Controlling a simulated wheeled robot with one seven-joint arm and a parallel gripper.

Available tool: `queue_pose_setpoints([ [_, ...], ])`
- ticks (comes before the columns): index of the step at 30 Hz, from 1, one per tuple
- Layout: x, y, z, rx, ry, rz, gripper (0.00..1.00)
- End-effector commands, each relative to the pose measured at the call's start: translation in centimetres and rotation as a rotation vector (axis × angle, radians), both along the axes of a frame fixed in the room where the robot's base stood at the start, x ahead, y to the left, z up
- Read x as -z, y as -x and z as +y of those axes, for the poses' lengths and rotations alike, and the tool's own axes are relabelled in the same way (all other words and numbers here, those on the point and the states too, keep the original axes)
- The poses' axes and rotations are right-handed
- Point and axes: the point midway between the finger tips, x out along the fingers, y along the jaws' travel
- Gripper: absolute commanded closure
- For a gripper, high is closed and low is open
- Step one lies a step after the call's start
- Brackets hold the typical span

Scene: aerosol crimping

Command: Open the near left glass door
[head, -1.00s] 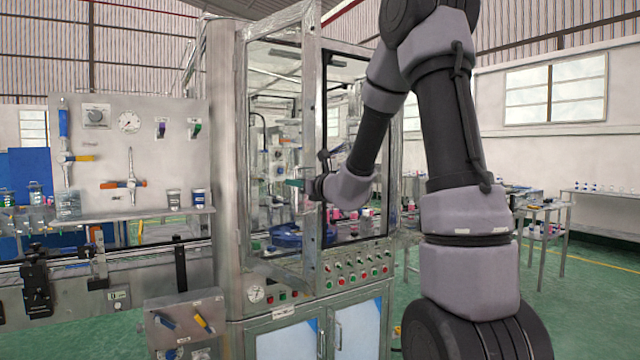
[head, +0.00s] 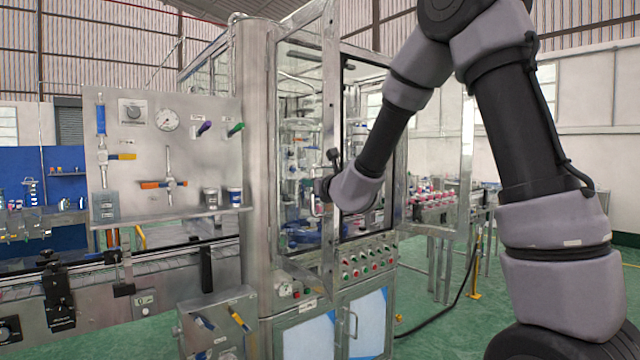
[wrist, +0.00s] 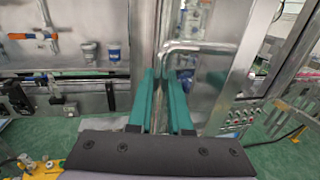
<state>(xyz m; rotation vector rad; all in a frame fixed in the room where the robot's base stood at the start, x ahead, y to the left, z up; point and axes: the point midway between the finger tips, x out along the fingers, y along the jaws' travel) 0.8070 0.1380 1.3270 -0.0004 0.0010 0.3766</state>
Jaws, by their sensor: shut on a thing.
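The near left glass door (head: 331,120) is a metal-framed pane on the front of the steel cabinet. It stands ajar, swung outward from its left side. Its bar handle (wrist: 205,47) is a bent silver rod in the wrist view. My gripper (wrist: 160,74) has two teal fingers, one on each side of the handle's upright part, and is shut on it. In the head view my gripper (head: 320,192) is at the door's free edge, with its fingers mostly hidden by the door frame and my wrist.
A button panel (head: 368,262) is below the door opening. A gauge board (head: 165,150) and a conveyor (head: 150,275) stand to the left. A small control box (head: 217,325) juts out at the front. Another glass panel (head: 440,160) stands out at the right.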

Motion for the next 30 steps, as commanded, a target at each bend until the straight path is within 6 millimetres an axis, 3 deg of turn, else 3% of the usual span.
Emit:
queue_pose_setpoints([
  [11,-0.3,-0.1,0.1,0.000,-0.003,-0.005,1.00],
  [12,-0.3,-0.1,0.1,0.001,-0.004,-0.006,0.75],
  [14,-0.3,-0.1,0.1,0.001,-0.003,-0.005,0.53],
  [25,-0.1,0.2,0.0,0.000,-0.001,-0.002,0.53],
  [30,-0.2,2.4,-0.9,0.001,-0.001,-0.004,0.53],
])
